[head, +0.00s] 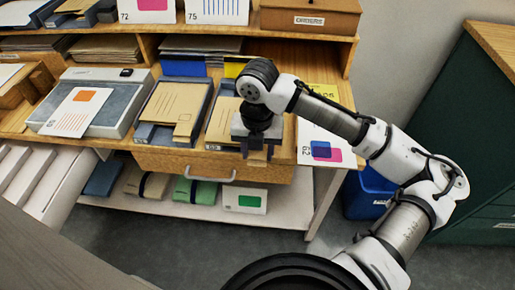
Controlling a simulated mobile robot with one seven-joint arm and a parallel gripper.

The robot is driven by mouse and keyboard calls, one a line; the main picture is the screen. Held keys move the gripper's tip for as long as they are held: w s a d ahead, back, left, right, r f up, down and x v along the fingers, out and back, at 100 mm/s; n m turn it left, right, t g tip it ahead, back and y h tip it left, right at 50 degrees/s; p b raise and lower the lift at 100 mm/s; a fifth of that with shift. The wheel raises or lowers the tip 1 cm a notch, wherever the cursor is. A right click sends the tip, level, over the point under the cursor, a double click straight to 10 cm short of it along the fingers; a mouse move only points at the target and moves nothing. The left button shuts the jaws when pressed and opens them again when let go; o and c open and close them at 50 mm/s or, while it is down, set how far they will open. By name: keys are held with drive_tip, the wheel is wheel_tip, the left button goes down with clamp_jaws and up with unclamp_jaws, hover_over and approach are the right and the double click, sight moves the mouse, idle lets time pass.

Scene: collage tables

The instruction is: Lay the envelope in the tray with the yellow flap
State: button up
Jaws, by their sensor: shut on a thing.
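Two grey trays stand side by side on the wooden table. The left one (143,134) has a blue flap (183,68) standing behind it and holds brown envelopes (172,103). The right one (212,146) has a yellow flap (234,69) behind it, partly hidden by my arm. A brown envelope (221,123) shows at the right tray, its right part covered by my gripper. My gripper (258,152) points down at the front right of this tray, shut on the envelope. The grip itself is hidden, and I cannot tell whether the envelope touches the tray.
A grey box (133,108) with a printed sheet (76,108) stands at the left. A card marked 62 (321,147) lies at the right. A shelf with cards and a wooden box (310,19) is above the table. A drawer with a handle (208,175) is below. A blue bin (367,194) stands right.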

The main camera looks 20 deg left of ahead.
drive_tip(key=o, duration=1)
drive_tip(key=shift+o, duration=0.2)
wheel_tip(320, 180, up, 14)
